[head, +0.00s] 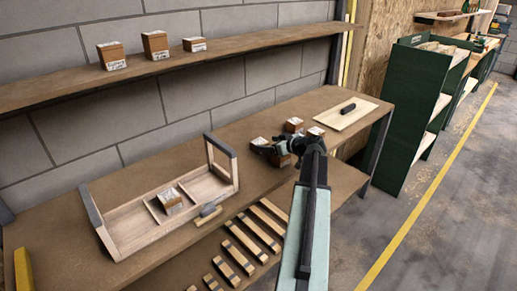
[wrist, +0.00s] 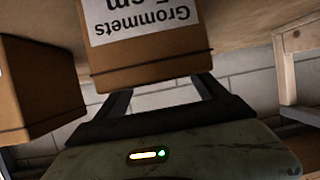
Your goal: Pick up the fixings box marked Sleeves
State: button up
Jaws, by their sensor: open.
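No label reading Sleeves can be made out in either view. In the wrist view, which is upside down, a brown cardboard box labelled Grommets (wrist: 145,45) is directly ahead of my gripper (wrist: 163,92). The fingers are apart and reach toward its near edge; I cannot tell whether they touch it.
A wooden tote (head: 130,240) with a handle holds a box (head: 170,201) on the bench (head: 255,125). Three labelled boxes, one of them taller (head: 155,45), stand on the upper shelf (head: 75,82). A board with a dark handle (head: 340,115) lies right. Several wooden strips (head: 245,240) lie in front.

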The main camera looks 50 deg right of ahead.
aim_at(262, 143)
jog(key=b+x, duration=0.1)
jog(key=x, duration=0.3)
jog(key=shift+f, duration=0.1)
jog(key=shift+s, duration=0.1)
jog(key=c, duration=1.6)
